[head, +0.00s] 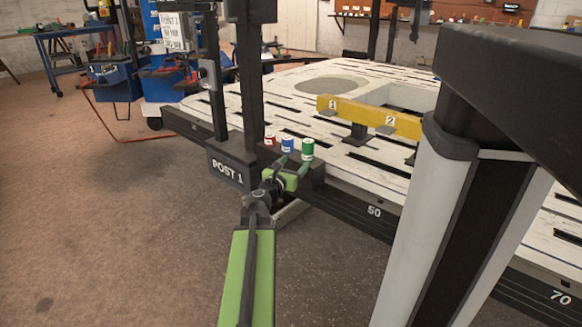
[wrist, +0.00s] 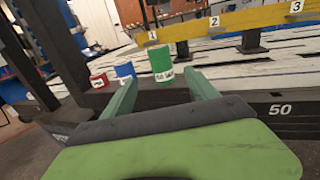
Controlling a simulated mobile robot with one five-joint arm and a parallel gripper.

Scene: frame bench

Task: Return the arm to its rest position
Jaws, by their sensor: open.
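My gripper (head: 284,168) is in front of the bench edge, beside the post marked POST 1 (head: 228,170). It also shows in the wrist view (wrist: 162,88), with its two green fingers apart and nothing between them. My green arm reaches up to it from the bottom of the head view. In the wrist view the green can (wrist: 162,63) is beyond the gap between the fingers.
The pale slotted bench (head: 370,165) fills the right side. A yellow bar (head: 370,115) with numbered marks stands on it. Dark uprights rise near POST 1. Blue bins (head: 115,80) stand at the back left. The floor (head: 100,220) at left is clear.

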